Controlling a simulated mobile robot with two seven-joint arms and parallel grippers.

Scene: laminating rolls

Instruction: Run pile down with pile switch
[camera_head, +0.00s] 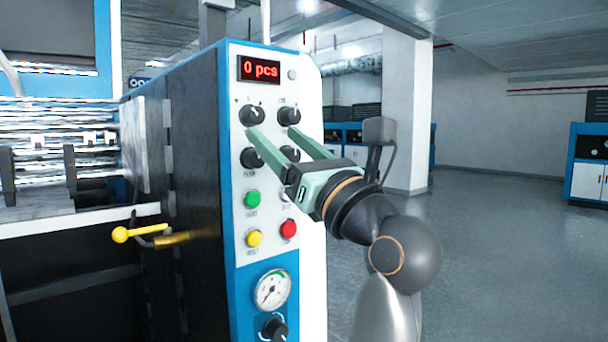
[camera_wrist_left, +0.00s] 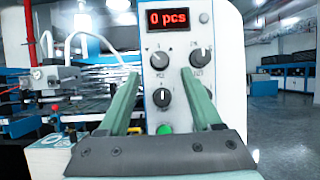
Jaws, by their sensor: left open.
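The control panel (camera_head: 268,180) is white with a blue edge and carries several dark rotary knobs. The upper-left knob (camera_head: 250,115) has small down and up arrow marks above it; I cannot read its name. It also shows in the left wrist view (camera_wrist_left: 160,60), between the fingertips and a little above them. My left gripper (camera_head: 271,130) is open and empty in front of the panel, its two green fingers pointing at the upper knobs. Whether the fingertips touch the panel I cannot tell. The upper-right knob (camera_head: 289,115) is near the other fingertip. My right gripper is not in view.
A red display (camera_head: 260,69) reads "0 pcs". Below the knobs are a green button (camera_head: 252,199), a yellow button (camera_head: 254,239), a red button (camera_head: 289,229) and a gauge (camera_head: 271,290). A yellow-knobbed lever (camera_head: 120,234) sticks out at left. Open floor lies to the right.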

